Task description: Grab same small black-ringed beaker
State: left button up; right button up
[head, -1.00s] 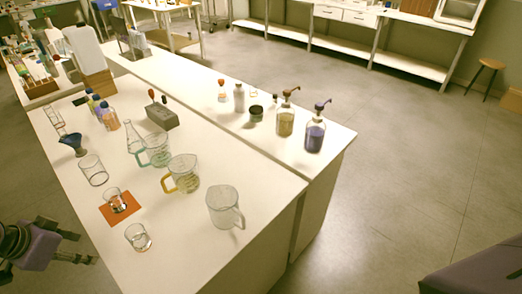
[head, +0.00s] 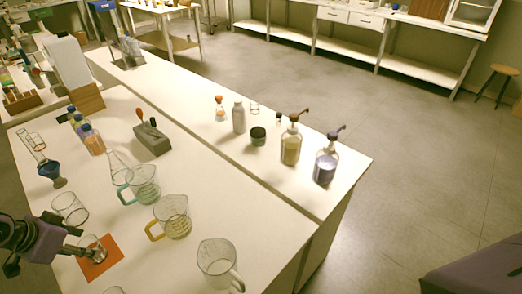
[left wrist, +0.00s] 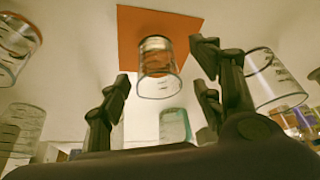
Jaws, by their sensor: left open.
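A small clear beaker (head: 92,243) with dark markings stands upright on the orange mat (head: 107,263) at the front left of the bench. My right gripper is out of view.
A larger clear beaker (head: 70,208) stands behind the mat. Another glass (head: 113,290) is cut off at the bottom edge. Handled jugs stand to the right, yellow-handled (head: 172,217) and clear (head: 217,260).

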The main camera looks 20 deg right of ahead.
pick_arm(q)
jog(key=x, duration=0.4)
jog(key=shift+d+f, duration=0.1)
jog(key=shift+d, duration=0.1)
jog(key=shift+c, duration=0.5)
jog(key=c, duration=1.3)
